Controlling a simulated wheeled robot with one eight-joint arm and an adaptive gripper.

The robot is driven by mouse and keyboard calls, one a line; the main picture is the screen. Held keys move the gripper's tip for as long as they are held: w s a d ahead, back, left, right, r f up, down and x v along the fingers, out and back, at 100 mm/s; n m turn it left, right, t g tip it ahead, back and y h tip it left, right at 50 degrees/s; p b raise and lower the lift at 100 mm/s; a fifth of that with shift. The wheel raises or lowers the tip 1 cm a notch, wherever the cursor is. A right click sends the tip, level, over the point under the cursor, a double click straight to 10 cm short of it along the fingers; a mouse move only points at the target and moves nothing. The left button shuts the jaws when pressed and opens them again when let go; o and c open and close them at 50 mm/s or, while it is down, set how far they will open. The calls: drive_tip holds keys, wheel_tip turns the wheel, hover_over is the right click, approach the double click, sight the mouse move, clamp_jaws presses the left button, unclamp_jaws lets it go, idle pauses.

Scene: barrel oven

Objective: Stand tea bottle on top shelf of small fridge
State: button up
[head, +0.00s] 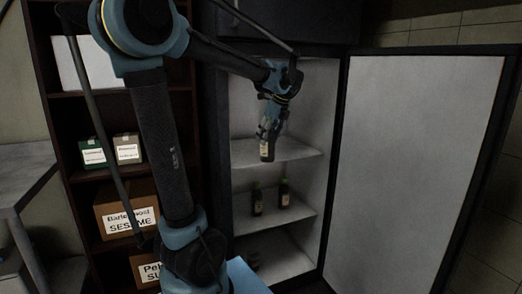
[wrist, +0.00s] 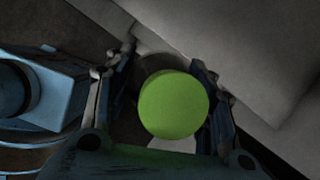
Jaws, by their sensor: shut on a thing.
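The small fridge stands open, with white inner walls and several shelves. The tea bottle (head: 266,150) is a dark bottle with a pale label, upright or nearly so at the top shelf (head: 292,151). In the wrist view its round green cap (wrist: 173,105) sits between the fingers. My gripper (head: 268,132) points down and is shut on the bottle, inside the fridge. I cannot tell whether the bottle's base touches the shelf. The fridge door (head: 420,165) is swung wide open to the right.
Two similar dark bottles (head: 257,198) (head: 284,193) stand on the shelf below. A dark round item (head: 254,260) lies at the bottom. A brown shelf rack with boxes (head: 128,208) stands left of the fridge. The top shelf looks clear to the right of the bottle.

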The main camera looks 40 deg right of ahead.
drive_tip(key=shift+s+d, duration=0.3)
drive_tip(key=shift+d, duration=0.15)
drive_tip(key=w+a+f, duration=0.1)
drive_tip(key=w, duration=0.7)
drive_tip(key=w+a+f, duration=0.2)
drive_tip(key=w, duration=0.7)
drive_tip(key=shift+w+f, duration=0.25)
drive_tip(key=o, duration=1.4)
drive_tip(key=shift+f, duration=0.1)
